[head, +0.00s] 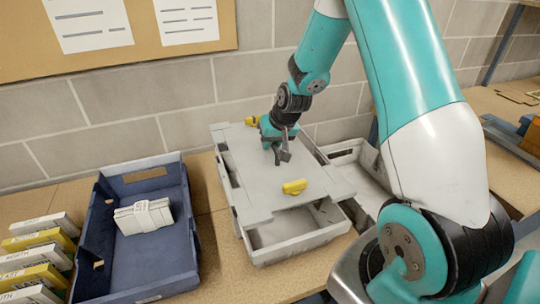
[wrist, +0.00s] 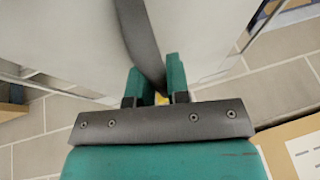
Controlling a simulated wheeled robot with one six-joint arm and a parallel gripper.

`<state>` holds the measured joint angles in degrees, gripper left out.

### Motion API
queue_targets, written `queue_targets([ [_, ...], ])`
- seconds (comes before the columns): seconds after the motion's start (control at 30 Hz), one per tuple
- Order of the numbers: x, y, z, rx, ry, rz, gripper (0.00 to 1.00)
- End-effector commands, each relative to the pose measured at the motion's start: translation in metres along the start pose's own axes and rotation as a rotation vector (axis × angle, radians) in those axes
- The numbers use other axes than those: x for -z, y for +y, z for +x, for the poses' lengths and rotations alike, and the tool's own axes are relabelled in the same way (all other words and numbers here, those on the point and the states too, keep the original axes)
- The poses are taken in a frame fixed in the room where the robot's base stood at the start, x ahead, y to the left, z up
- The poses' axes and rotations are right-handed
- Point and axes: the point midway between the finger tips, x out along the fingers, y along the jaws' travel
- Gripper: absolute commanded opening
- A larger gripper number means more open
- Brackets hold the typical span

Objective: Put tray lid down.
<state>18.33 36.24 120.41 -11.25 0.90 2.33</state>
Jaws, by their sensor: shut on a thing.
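The tray lid (head: 257,180) is a flat pale grey panel in the middle of the head view, with a yellow piece (head: 295,187) near its front. It lies over a pale grey tray (head: 300,243), whose front interior shows uncovered; I cannot tell whether the lid touches the rim all round. My gripper (head: 279,150) is at the lid's back half. In the wrist view my gripper (wrist: 157,85) has its teal fingers on either side of a dark band (wrist: 139,35) that runs across the pale lid (wrist: 80,45). The exact grip point is partly hidden.
A blue tray (head: 107,262) with a white banded bundle (head: 144,216) stands on the left. Several yellow and white boxes (head: 38,255) line the far left. Another grey tray (head: 350,157) is close on the right. A block wall (head: 170,112) with a notice board stands behind.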

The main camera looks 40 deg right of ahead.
Motion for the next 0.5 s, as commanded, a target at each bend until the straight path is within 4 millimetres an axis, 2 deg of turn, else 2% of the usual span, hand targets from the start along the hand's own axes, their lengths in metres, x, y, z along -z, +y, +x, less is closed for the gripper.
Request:
queue_targets([
  [0.5,-0.021,0.010,0.052,0.001,0.000,-0.001,0.00],
])
